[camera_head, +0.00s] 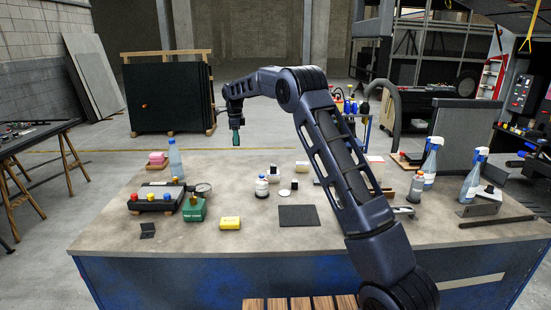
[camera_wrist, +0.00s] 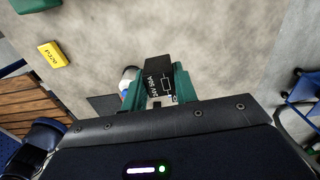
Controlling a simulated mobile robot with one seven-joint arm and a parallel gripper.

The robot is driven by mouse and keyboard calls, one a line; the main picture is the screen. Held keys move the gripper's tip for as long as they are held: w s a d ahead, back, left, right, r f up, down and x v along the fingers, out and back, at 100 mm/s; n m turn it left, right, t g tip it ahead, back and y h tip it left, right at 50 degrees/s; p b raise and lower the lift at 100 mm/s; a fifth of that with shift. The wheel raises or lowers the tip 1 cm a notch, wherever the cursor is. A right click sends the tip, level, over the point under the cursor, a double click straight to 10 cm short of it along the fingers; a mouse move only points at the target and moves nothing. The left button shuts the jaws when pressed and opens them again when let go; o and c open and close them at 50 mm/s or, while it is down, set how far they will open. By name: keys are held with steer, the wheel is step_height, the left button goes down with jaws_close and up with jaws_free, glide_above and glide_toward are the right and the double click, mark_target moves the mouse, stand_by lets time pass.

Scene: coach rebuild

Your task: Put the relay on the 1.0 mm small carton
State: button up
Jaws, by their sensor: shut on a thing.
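My gripper (camera_head: 236,137) hangs in the air above the back of the workbench, with green fingers pointing down. In the wrist view my gripper (camera_wrist: 160,88) is shut on the relay (camera_wrist: 158,75), a black block with white print reading 24V 50A and a circuit symbol. The relay is too small to make out in the head view. A yellow small box (camera_head: 230,223) lies at the bench's front middle; its dark print is not legible, also in the wrist view (camera_wrist: 53,54). A small pale box (camera_head: 302,167) stands farther back. I cannot tell which box is the 1.0 mm small carton.
The workbench (camera_head: 180,240) also bears a dark mat (camera_head: 299,215), a white-capped jar (camera_head: 262,187), a green box (camera_head: 194,209), a black case with coloured knobs (camera_head: 156,197) and a bottle (camera_head: 175,158). Spray bottles (camera_head: 431,160) stand at right. My arm hides part of the bench.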

steer(key=w+d+r, duration=0.1)
steer(key=w+d, duration=0.3)
steer(key=d, duration=0.4)
steer(key=w+d+r, duration=0.1)
steer(key=w+d, duration=0.3)
steer(key=d, duration=0.5)
steer(key=r, duration=0.1)
glide_above(303, 163)
steer(key=shift+m, duration=0.3)
step_height(303, 163, down, 19)
steer(key=shift+s+a+r, duration=0.1)
steer(key=shift+s+r, duration=0.05)
steer(key=o, duration=1)
steer(key=shift+c, duration=0.2)
